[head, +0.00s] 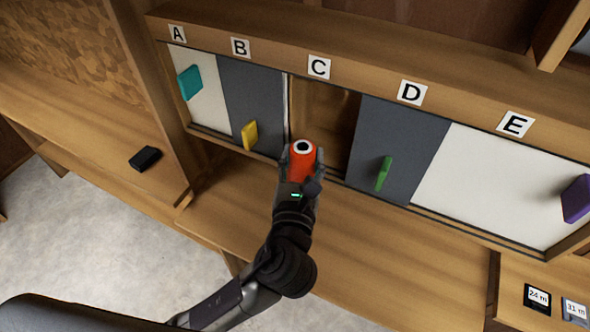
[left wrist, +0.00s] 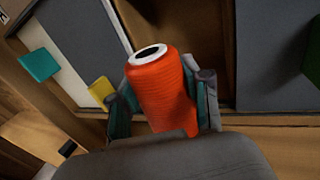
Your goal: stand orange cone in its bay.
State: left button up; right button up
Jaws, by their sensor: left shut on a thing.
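The orange cone (head: 302,161) is a thread cone with a white ring and dark hole on top. My left gripper (head: 300,172) is shut on it and holds it in front of the open bay C (head: 326,110). In the left wrist view the cone (left wrist: 160,92) stands between the two fingers (left wrist: 165,105), slightly tilted, with its lower end hidden behind the gripper body. The label C (head: 319,67) is on the rail above the opening. My right gripper is not in view.
Grey and white sliding panels with teal (head: 190,82), yellow (head: 250,135), green (head: 383,173) and purple (head: 577,198) handles flank the opening. A small black block (head: 145,158) lies on the left shelf. The wooden counter (head: 400,260) in front is clear.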

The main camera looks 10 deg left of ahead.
pick_arm(q)
jog(key=w+d+b, duration=0.2)
jog(key=w+b, duration=0.1)
jog(key=w, duration=0.4)
jog(key=w+d+f+b, duration=0.1)
jog(key=w+d+b, duration=0.1)
jog(key=w+b, duration=0.2)
jog(key=w, duration=0.3)
jog(key=shift+d+f+b, duration=0.2)
jog(key=shift+d+b, duration=0.05)
jog(key=shift+b, duration=0.05)
jog(key=shift+w, duration=0.1)
jog(key=o, duration=1.3)
jog(key=shift+o, duration=0.3)
jog(key=shift+f, duration=0.1)
